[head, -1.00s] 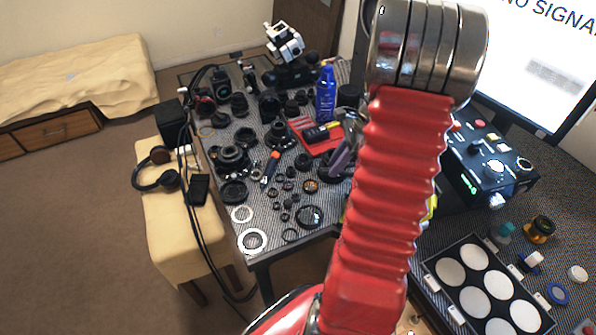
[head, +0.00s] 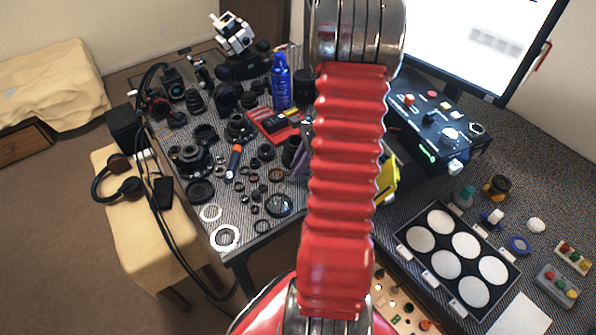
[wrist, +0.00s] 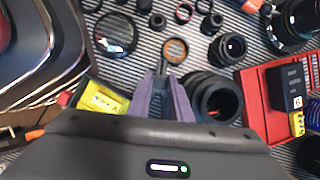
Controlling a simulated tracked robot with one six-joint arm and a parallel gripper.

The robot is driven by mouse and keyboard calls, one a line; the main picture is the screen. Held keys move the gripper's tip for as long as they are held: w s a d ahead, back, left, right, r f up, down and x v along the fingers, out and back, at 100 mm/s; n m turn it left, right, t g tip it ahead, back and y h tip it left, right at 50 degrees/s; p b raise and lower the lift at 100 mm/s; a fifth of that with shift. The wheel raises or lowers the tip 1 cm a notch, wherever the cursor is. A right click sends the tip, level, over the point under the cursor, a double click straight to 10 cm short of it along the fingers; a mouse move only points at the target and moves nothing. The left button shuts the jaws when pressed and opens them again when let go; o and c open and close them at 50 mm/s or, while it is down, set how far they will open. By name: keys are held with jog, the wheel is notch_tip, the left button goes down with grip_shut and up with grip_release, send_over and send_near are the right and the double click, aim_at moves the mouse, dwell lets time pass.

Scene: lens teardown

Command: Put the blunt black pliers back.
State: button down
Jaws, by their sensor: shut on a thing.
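My gripper (wrist: 161,78) has two purple fingers in the wrist view, shut on a narrow dark tool, which I take to be the blunt black pliers (wrist: 160,72). Only a small dark tip shows between the fingers; the rest is hidden. In the head view my red arm covers most of the gripper, and a bit of purple finger (head: 301,165) shows at its left edge, over the bench. A red tray (head: 262,119) holding tools lies behind and left of it; it shows at right in the wrist view (wrist: 252,101).
Lens barrels and rings crowd the patterned bench. A black lens barrel (wrist: 212,97) is close right of the fingers. A yellow item (head: 387,177) is right of the arm. A blue bottle (head: 281,82) stands behind the tray. A black case of white discs (head: 407,252) sits at right.

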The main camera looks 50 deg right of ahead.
jog(key=shift+f, duration=1.4)
jog(key=shift+f, duration=0.1)
jog(key=c, duration=1.9)
grip_release()
jog(key=v, duration=1.2)
jog(key=shift+w, duration=0.15)
